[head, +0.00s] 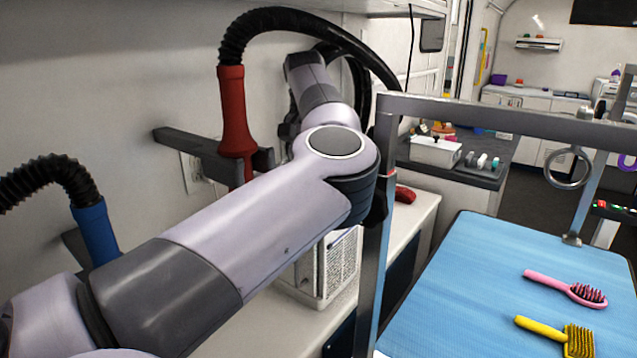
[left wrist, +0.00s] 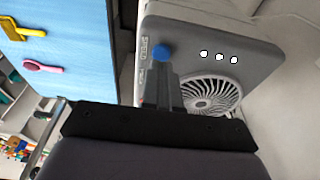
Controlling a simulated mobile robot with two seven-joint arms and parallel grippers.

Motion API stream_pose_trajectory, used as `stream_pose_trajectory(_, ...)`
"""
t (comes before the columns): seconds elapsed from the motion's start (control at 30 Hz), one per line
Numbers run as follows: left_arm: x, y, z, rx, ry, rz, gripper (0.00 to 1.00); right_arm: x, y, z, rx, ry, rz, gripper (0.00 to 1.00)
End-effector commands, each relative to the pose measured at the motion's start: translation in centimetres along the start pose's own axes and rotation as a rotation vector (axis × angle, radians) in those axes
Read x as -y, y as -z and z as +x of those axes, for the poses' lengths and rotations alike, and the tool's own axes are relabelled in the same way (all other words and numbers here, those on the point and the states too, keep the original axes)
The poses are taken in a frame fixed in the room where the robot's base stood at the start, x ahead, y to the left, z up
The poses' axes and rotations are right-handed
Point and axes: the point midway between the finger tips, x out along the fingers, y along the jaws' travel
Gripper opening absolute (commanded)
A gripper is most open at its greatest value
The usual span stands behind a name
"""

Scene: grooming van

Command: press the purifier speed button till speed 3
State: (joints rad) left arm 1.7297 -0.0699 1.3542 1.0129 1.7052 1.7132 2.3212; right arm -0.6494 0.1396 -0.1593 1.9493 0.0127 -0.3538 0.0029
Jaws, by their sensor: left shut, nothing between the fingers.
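The purifier (head: 328,268) stands on the white counter in the head view, partly hidden by my left arm; its grille side shows. In the left wrist view the purifier's grey top (left wrist: 262,52) shows a round fan grille (left wrist: 211,95), the word SPEED, a blue button (left wrist: 163,53) and three white lights (left wrist: 219,57) in a row. My left gripper (left wrist: 165,73) is shut and empty, its fingertips at the blue button's near edge. I cannot tell whether they touch it. In the head view that gripper is hidden. My right gripper is not in view.
A blue-topped grooming table (head: 480,270) with a metal frame (head: 375,250) stands to the right, holding a pink brush (head: 568,288) and a yellow brush (head: 556,336). A red-handled hose (head: 235,125) and a blue-handled hose (head: 95,233) hang along the left wall.

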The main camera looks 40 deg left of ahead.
Motion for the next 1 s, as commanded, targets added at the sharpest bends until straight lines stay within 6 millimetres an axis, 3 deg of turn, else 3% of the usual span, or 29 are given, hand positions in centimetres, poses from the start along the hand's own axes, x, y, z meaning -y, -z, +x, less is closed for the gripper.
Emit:
stream_pose_trajectory(0.57,0.0,0.1,-0.3,-0.001,0.0,0.0,0.0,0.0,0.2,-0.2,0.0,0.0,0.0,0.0)
stream_pose_trajectory(0.87,0.0,0.6,-3.1,-0.001,0.0,0.0,0.0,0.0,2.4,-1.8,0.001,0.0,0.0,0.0)
stream_pose_trajectory(1.0,0.1,0.9,-4.0,-0.004,0.0,0.0,0.0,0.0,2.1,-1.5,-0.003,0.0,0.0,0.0)
